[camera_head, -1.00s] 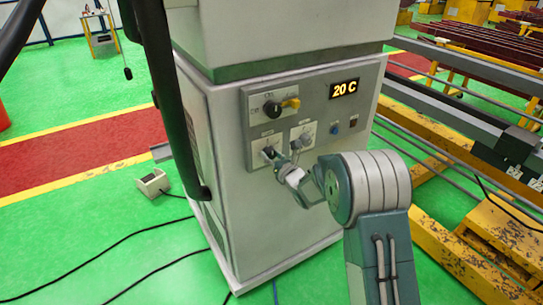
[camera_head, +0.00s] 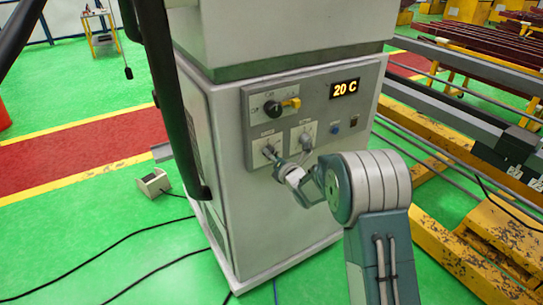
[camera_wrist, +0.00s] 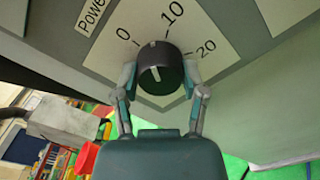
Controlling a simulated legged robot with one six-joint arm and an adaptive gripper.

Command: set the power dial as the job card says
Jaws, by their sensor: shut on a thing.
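The power dial (camera_wrist: 160,70) is a dark round knob on a white plate marked 0, 10 and 20, with a partly visible "Power" label. Its white mark points between 0 and 10. My gripper (camera_wrist: 160,85) is shut on the knob, one finger on each side. In the head view, my gripper (camera_head: 280,163) is at the lower left plate (camera_head: 261,145) of the machine's front panel, and it partly hides the knob there. I cannot make out a job card in these frames.
A pedal box (camera_head: 152,182) and black cables lie on the green floor.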

